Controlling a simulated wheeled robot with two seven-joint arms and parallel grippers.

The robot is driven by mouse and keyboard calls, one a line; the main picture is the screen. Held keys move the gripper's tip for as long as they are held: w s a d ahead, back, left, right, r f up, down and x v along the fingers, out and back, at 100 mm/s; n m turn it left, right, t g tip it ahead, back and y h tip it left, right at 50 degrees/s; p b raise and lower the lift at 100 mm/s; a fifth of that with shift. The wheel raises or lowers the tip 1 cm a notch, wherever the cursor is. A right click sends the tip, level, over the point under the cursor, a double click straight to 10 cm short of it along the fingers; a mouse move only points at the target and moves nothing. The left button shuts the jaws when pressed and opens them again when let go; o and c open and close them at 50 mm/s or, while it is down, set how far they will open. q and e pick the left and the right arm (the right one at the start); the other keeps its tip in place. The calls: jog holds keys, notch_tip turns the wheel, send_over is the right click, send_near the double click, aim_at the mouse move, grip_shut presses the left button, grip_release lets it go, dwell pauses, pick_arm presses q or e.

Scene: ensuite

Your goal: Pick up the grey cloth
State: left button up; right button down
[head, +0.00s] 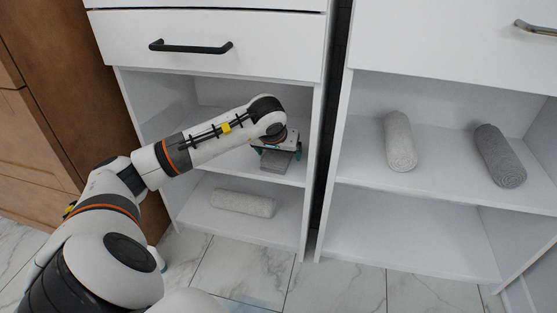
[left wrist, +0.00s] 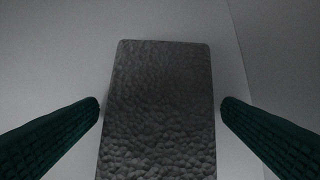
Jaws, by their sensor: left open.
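The grey cloth (head: 274,162) is a small folded stack on the upper shelf of the left white cabinet. In the left wrist view the grey cloth (left wrist: 158,110) is a textured dark grey rectangle in the middle. My left gripper (head: 278,153) is at the cloth, fingers pointing down. In the left wrist view my left gripper (left wrist: 160,105) is open, with one green finger on each side of the cloth and a gap on both sides. The gripper hides part of the cloth in the head view. My right gripper is not in view.
A pale rolled towel (head: 243,203) lies on the shelf below. The right cabinet holds a light rolled towel (head: 400,141) and a dark grey one (head: 499,156). The drawer (head: 210,40) is above my arm. The cabinet's side panel (head: 311,160) is close right of my gripper.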

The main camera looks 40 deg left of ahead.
pick_arm(q)
jog(key=shift+f, duration=0.15)
dwell(0.4)
jog(key=c, duration=1.1)
